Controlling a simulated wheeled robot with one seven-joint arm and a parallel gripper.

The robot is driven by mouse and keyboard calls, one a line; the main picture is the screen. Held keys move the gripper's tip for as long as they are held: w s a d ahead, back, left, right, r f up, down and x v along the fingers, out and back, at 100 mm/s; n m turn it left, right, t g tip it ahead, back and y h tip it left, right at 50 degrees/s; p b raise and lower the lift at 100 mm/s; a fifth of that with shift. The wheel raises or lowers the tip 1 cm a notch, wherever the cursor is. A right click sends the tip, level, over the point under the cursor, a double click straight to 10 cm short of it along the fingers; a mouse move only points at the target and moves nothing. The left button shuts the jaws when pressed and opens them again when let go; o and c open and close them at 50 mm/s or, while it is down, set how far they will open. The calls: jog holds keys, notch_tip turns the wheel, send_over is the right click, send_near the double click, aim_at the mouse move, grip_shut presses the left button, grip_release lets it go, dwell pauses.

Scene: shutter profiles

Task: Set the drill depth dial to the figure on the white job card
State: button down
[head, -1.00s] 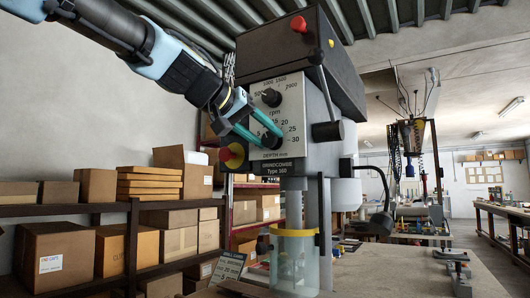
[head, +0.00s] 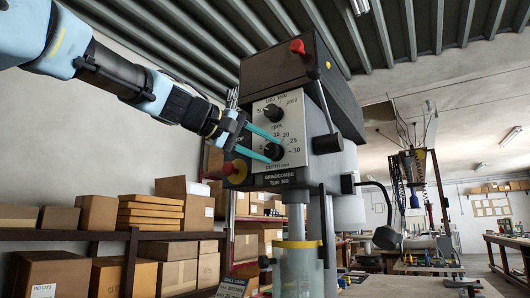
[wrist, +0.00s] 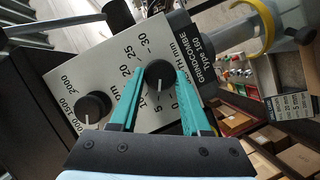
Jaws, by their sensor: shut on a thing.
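The black depth dial (head: 273,151) is the lower knob on the drill's white scale plate (head: 292,118). It also shows in the wrist view (wrist: 159,73), with figures from 0 to 30 around it. My gripper (head: 274,146) is shut on this dial, one teal finger on each side in the wrist view (wrist: 160,85). The dial's white pointer line is toward about 5. A small card (head: 233,288) is cut off at the bottom of the head view. A card with small print (wrist: 289,106) is at the right of the wrist view; its figures are hard to read surely.
The rpm knob (head: 272,112) is just above the depth dial. A red-and-yellow stop button (head: 234,169) is to the lower left, close to my fingers. Shelves with boxes stand behind at left.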

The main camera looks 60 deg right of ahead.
dwell(0.4)
jog(key=shift+c, duration=2)
grip_release()
jog(key=b+v, duration=0.2)
jog(key=v, duration=0.8)
jog(key=shift+a+b, duration=0.3)
jog(key=shift+a, duration=0.05)
jog(key=shift+w+r, duration=0.1)
jog(key=shift+w, duration=0.1)
